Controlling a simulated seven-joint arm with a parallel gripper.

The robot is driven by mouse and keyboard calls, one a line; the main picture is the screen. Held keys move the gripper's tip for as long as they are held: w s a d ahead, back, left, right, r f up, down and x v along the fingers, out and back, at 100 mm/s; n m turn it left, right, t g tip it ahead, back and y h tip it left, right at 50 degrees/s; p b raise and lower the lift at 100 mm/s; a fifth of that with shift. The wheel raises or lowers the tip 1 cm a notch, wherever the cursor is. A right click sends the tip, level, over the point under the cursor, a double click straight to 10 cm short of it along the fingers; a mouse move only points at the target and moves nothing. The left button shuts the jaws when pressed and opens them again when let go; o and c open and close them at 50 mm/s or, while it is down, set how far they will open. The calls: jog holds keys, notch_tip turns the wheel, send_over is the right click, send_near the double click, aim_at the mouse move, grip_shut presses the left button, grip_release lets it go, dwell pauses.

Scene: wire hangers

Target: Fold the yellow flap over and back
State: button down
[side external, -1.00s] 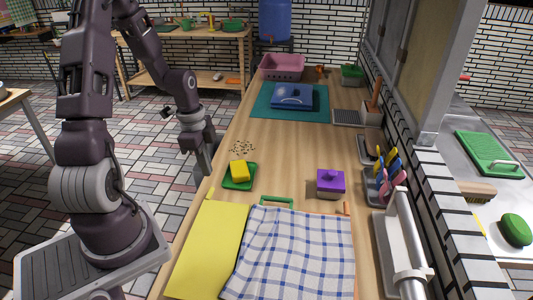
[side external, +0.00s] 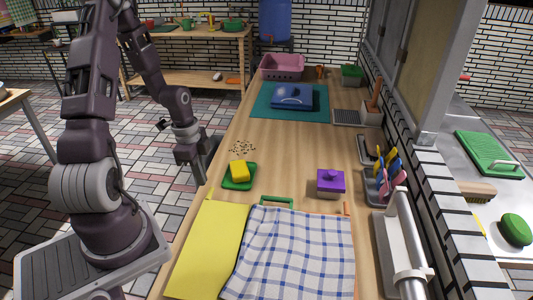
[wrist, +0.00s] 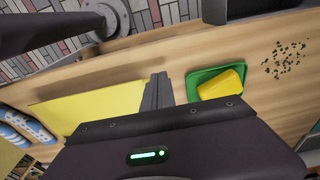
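The yellow flap (side external: 208,250) lies flat on the wooden counter at the front left, beside a blue-and-white checked cloth (side external: 293,252). The flap also shows in the wrist view (wrist: 95,105), left of my fingers. My gripper (side external: 201,180) hangs at the counter's left edge, beyond the flap's far end and left of the green tray. It is apart from the flap and holds nothing that I can see. In the wrist view my gripper's fingers (wrist: 158,80) are close together and look shut.
A yellow sponge (side external: 239,170) on a green tray (side external: 230,185) stands near my gripper, with dark crumbs (side external: 242,147) beyond. A purple-topped box (side external: 331,182) and a rack of coloured items (side external: 384,182) stand to the right. The counter's middle is clear.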

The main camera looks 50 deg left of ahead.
dwell(0.3)
jog(key=s+a+r, duration=0.4)
jog(key=s+a, duration=0.3)
jog(key=shift+s+a+r, duration=0.2)
jog(key=shift+s+a, duration=0.1)
jog(key=shift+s, duration=0.05)
dwell(0.6)
jog(key=w+d+r+n+t, duration=0.25)
jog(key=w+d+r, duration=0.65)
jog(key=d+r, duration=0.45)
jog(key=s+d+r+n+t, duration=0.1)
jog(key=s+d+r+n, duration=0.2)
jog(key=d, duration=0.4)
jog(key=s+d+r+n+t, duration=0.1)
jog(key=s+d+r+n, duration=0.2)
jog(key=s+d+r, duration=0.2)
jog(key=s+d, duration=0.2)
jog(key=d, duration=0.1)
jog(key=shift+s+d+r+y, duration=0.15)
jog(key=shift+d+r+y, duration=0.15)
jog(key=shift+r, duration=0.05)
